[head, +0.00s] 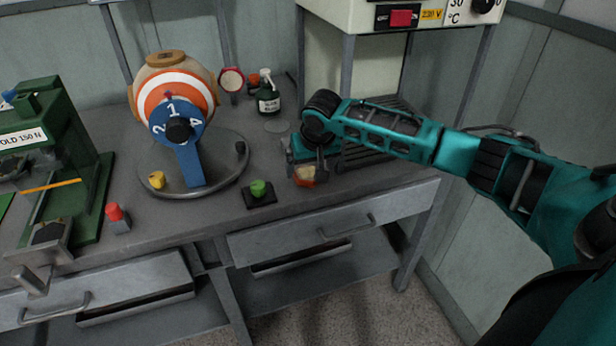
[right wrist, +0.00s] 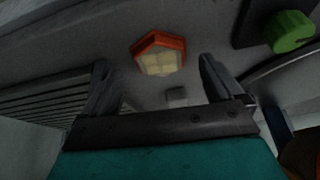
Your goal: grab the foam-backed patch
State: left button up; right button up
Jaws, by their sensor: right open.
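The foam-backed patch (head: 305,176) is a small orange-red piece with a cream face, lying on the grey bench near its front edge. In the right wrist view the patch (right wrist: 159,54) looks five-sided, with pale padded lumps inside an orange rim. My right gripper (head: 307,165) points down over it and partly hides it in the head view. The gripper is open; in the wrist view its two fingers stand left and right, with the patch between their lines and beyond the tips. I cannot tell the exact gap. My left gripper is not in view.
A green knob (head: 258,188) on a black base sits left of the patch. A striped ball (head: 175,85) stands on a round grey plate behind it. A slatted rack (head: 375,150) lies right of the gripper. A green press (head: 75,160) stands at the far left.

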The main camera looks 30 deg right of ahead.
aim_at(308, 175)
jog(key=shift+x, duration=1.15)
jog(key=c, duration=1.1)
